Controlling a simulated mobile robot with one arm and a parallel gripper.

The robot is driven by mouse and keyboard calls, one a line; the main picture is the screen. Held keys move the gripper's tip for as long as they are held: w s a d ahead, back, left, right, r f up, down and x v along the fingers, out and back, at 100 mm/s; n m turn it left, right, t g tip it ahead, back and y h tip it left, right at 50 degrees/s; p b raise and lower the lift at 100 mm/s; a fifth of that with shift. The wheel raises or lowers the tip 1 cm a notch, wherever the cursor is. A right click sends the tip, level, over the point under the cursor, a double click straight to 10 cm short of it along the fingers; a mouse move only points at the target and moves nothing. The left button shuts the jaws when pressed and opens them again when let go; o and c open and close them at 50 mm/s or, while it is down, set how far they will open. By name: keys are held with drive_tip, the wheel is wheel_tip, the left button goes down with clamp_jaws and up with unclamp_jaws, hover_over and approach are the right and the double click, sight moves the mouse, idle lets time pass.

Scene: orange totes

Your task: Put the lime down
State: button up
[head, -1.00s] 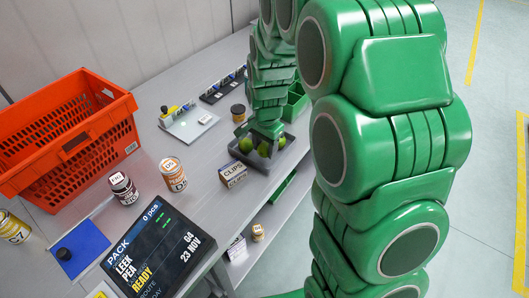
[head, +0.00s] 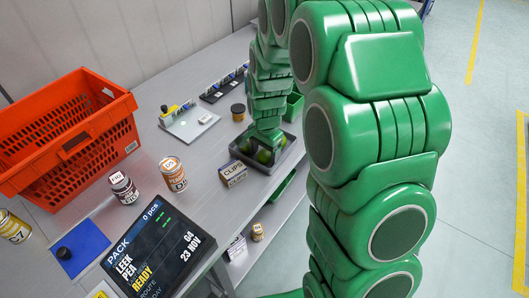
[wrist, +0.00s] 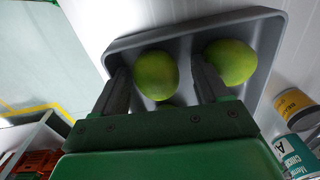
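A dark grey tray (head: 270,170) sits at the right edge of the bench and holds green limes. In the wrist view the tray (wrist: 262,22) shows one lime (wrist: 156,75) between my fingers and another lime (wrist: 231,62) to the right, outside the right finger. A sliver of green below the middle lime may be a further one. My gripper (wrist: 160,64) is down in the tray, with its fingers spread and a visible gap on each side of the middle lime. In the head view my gripper (head: 265,140) partly hides the limes (head: 264,156).
An orange tote (head: 70,140) stands at the left. A CLIPS box (head: 232,174) is just left of the tray, with jars (head: 173,174) and a display (head: 155,245) nearer. Green bins (head: 293,106) stand behind the tray.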

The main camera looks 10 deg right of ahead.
sight(264, 153)
idle(0.3)
drive_tip(key=r, duration=0.7)
drive_tip(key=shift+s+a+r, duration=0.15)
drive_tip(key=shift+s+r, duration=0.2)
drive_tip(key=shift+s, duration=0.05)
drive_tip(key=shift+s+r, duration=0.35)
drive_tip(key=s+d+r+n, duration=0.2)
drive_tip(key=s+r+n, duration=0.1)
drive_tip(key=s, duration=0.7)
drive_tip(key=s+d+r+n+g, duration=0.1)
drive_tip(key=s+r+n, duration=0.2)
drive_tip(key=s, duration=0.8)
drive_tip(key=s+d+r+n, duration=0.2)
drive_tip(key=s+r, duration=0.3)
drive_tip(key=s, duration=0.5)
drive_tip(key=shift+s+d+n+g, duration=0.3)
drive_tip(key=shift+n+g, duration=0.1)
drive_tip(key=shift+n, duration=0.2)
drive_tip(key=shift+s+r, duration=0.1)
drive_tip(key=shift+s, duration=0.15)
drive_tip(key=c, duration=0.3)
drive_tip(key=shift+c, duration=0.2)
drive_tip(key=shift+w, duration=0.1)
